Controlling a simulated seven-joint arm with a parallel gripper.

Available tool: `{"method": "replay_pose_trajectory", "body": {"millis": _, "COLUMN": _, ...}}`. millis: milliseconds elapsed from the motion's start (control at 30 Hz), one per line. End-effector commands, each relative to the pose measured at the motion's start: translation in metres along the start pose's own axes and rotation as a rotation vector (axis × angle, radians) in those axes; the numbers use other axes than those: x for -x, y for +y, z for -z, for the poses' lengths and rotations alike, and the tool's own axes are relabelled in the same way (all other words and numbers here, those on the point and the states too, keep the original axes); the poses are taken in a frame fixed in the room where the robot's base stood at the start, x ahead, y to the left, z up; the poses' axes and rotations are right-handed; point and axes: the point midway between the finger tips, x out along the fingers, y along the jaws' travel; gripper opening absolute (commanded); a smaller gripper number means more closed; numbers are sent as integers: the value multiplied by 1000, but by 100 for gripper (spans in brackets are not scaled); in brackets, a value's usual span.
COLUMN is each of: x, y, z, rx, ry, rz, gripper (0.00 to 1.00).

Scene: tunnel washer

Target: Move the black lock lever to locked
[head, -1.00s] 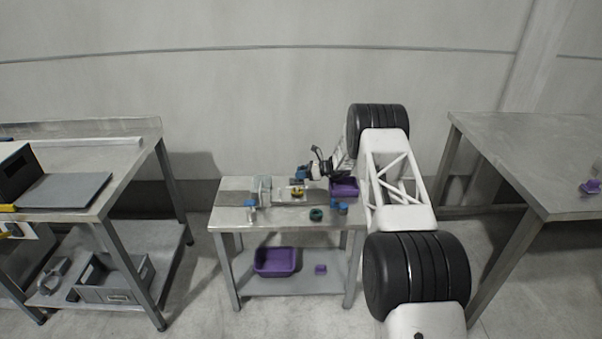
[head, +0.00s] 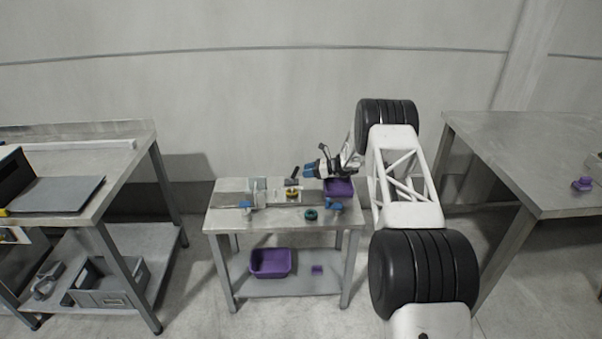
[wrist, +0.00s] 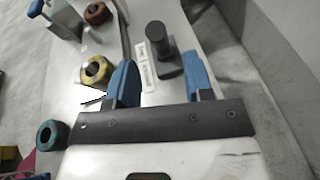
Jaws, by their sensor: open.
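The black lock lever (wrist: 160,48) shows in the wrist view as an upright round knob on a dark base, beside a small white label (wrist: 146,66) whose text I cannot read. In the head view the lever (head: 295,172) stands at the back of the small metal table. My gripper (wrist: 160,78) is open, its two blue fingers on either side of the lever's line in the picture, with the lever just beyond the tips. No contact is visible. In the head view my gripper (head: 308,171) is just right of the lever.
A yellow ring (wrist: 96,71), a teal ring (wrist: 51,135) and a brown ring (wrist: 97,13) are left of my gripper. A purple bin (head: 339,188) sits at the small table's right end. The wall is close behind.

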Motion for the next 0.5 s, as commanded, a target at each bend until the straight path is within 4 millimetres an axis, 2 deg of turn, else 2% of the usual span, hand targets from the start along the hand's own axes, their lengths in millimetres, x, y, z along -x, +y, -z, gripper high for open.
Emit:
{"method": "replay_pose_trajectory", "body": {"millis": 200, "x": 17, "y": 0, "z": -1, "rx": 0, "ry": -1, "rz": 0, "gripper": 47}}
{"method": "replay_pose_trajectory", "body": {"millis": 500, "x": 19, "y": 0, "z": 0, "rx": 0, "ry": -1, "rz": -1, "gripper": 47}}
